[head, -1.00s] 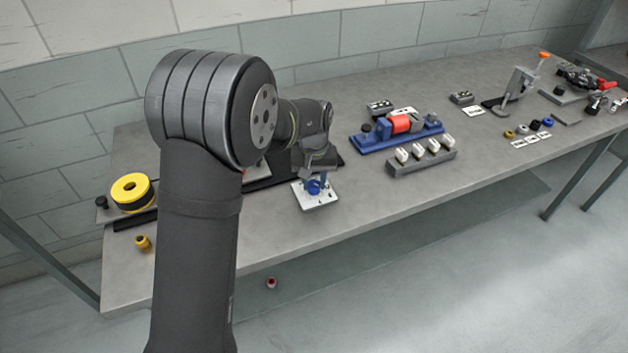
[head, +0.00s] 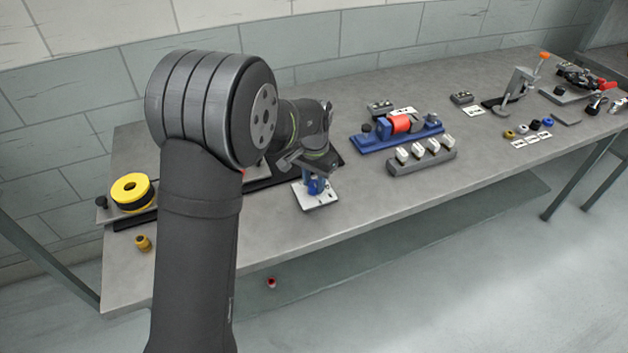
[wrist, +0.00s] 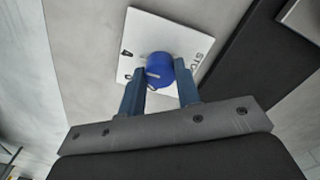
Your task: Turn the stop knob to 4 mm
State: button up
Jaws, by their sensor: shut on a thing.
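The stop knob is a round blue knob (wrist: 160,68) on a white square plate (wrist: 150,28) with dark numerals. In the wrist view a 4 shows at the plate's left side, and other marks at its right are partly legible. A light pointer line on the knob points to the left and slightly down. My gripper (wrist: 160,75) is shut on the knob, with one blue finger on each side. In the head view the plate (head: 325,199) lies on the bench under my gripper (head: 314,187), which hides most of the knob.
A dark bar (wrist: 255,50) lies beside the plate. On the grey bench (head: 270,225), a blue fixture with a red cylinder (head: 400,124) and a grey block with white pieces (head: 424,160) stand to the right. A yellow ring (head: 132,190) is at the left.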

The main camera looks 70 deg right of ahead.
aim_at(314, 184)
dwell(0.4)
jog(key=o, duration=1)
jog(key=shift+c, duration=0.2)
notch_tip(314, 184, up, 18)
jog(key=shift+f, duration=0.25)
jog(key=shift+f, duration=0.15)
notch_tip(314, 184, down, 17)
jog(key=shift+f, duration=0.15)
dwell(0.5)
